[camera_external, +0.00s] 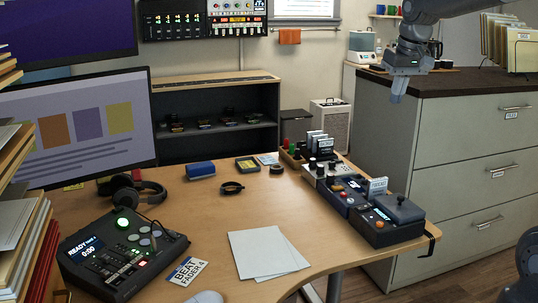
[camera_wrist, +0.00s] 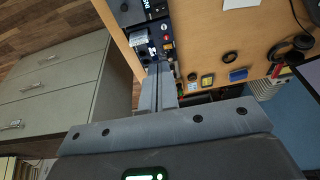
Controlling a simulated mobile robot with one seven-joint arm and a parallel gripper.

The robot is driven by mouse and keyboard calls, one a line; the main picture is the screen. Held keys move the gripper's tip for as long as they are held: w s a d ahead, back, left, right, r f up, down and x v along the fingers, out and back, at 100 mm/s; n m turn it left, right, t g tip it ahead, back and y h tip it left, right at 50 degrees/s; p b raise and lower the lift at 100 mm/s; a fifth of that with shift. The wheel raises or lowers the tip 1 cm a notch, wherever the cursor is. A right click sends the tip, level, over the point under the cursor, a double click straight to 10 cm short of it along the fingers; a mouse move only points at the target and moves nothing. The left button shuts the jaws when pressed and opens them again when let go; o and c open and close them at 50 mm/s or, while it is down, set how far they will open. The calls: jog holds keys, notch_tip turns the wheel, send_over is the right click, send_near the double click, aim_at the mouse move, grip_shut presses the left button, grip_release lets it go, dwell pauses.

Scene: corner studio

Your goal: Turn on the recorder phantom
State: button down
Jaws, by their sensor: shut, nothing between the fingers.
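A dark recorder-like device (camera_external: 118,262) stands at the front left of the desk. Its small screen reads "READY" and "0:00". It has a glowing green knob, several grey round pads, sliders and a lit red spot. Which of its controls is the phantom switch is too small to tell. My gripper (camera_external: 398,97) is shut and empty, pointing down in the air beside the beige cabinet, at the upper right and far from this device. In the wrist view my shut fingers (camera_wrist: 161,84) reach toward the desk's edge; the device is not clearly seen there.
Several small control boxes (camera_external: 345,190) line the desk's right edge. Headphones (camera_external: 135,190) lie behind the recorder, also seen in the wrist view (camera_wrist: 290,48). A "BEAT FADER 4" card (camera_external: 187,271), papers (camera_external: 262,254) and a monitor (camera_external: 80,130) are nearby. The beige cabinet (camera_external: 450,150) stands at right.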

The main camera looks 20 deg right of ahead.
jog(key=w+f+g, duration=0.2)
jog(key=w+f, duration=0.5)
jog(key=w, duration=0.7)
jog(key=g+y, duration=0.1)
send_over(335, 187)
jog(key=d, duration=0.2)
notch_tip(335, 187, down, 12)
jog(key=shift+a+f, duration=0.1)
jog(key=shift+f, duration=0.05)
jog(key=f, duration=0.4)
jog(key=a+f, duration=0.1)
jog(key=f, duration=0.9)
jog(key=shift+a, duration=0.35)
jog(key=shift+f, duration=0.15)
jog(key=shift+d, duration=0.1)
